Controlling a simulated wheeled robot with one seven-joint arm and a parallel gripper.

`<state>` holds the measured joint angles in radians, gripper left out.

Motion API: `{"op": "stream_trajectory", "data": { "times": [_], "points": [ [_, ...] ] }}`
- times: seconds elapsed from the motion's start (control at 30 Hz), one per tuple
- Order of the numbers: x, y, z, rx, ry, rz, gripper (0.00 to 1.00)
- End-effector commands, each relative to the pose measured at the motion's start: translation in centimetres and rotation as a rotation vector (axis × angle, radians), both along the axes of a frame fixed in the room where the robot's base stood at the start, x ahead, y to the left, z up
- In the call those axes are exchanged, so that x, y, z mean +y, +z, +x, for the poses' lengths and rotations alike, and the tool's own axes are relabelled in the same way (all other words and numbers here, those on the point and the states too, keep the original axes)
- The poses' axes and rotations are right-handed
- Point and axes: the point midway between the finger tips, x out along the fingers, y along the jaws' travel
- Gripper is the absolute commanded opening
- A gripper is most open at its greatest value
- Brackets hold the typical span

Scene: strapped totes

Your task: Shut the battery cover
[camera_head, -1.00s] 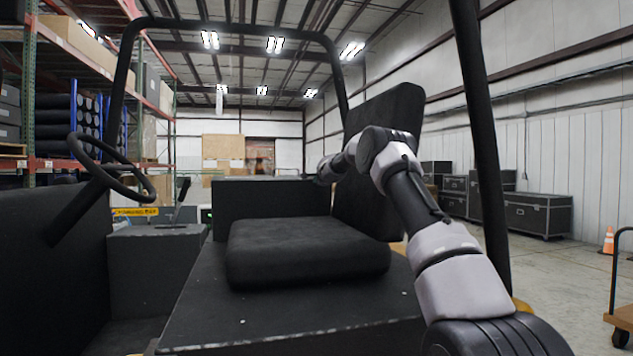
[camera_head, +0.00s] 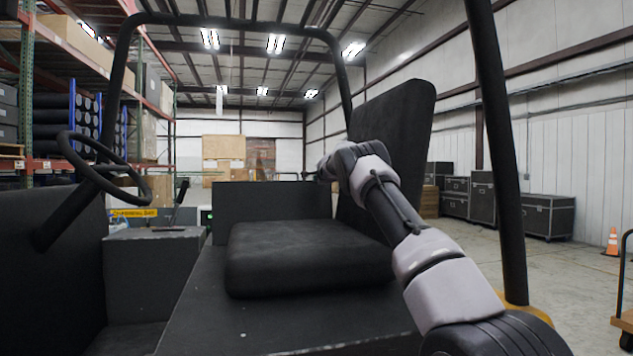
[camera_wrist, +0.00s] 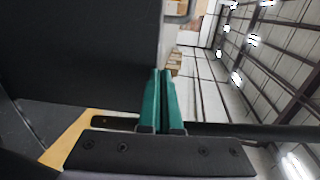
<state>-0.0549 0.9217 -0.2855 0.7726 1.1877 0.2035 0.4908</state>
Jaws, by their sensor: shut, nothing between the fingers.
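The black vehicle has a seat cushion (camera_head: 308,258) on a flat black deck (camera_head: 270,327). A dark upright panel (camera_head: 262,201) stands on the far side of the cushion. It may be the battery cover, but I cannot tell for certain. My arm reaches across the seat, and its far end is at the panel's upper right corner, in front of the tilted backrest (camera_head: 391,148). In the wrist view my gripper (camera_wrist: 160,72) has its green fingers shut together and empty. A large dark surface (camera_wrist: 75,50) fills the upper left beside them; contact is unclear.
The vehicle's black roll frame (camera_head: 500,150) rises at the right, close to my arm. A steering wheel (camera_head: 102,170) stands at the left. Black cases (camera_head: 547,215), an orange cone (camera_head: 612,241) and a cart (camera_head: 624,318) are on the floor at right.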

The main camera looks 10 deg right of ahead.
Motion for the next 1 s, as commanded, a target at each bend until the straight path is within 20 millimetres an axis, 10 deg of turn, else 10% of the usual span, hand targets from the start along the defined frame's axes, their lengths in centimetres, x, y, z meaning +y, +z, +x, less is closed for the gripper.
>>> {"op": "stream_trajectory", "data": {
  "times": [1.0],
  "points": [
    [0.7,-0.8,3.2,0.01,0.006,0.0,0.0]
  ]
}}
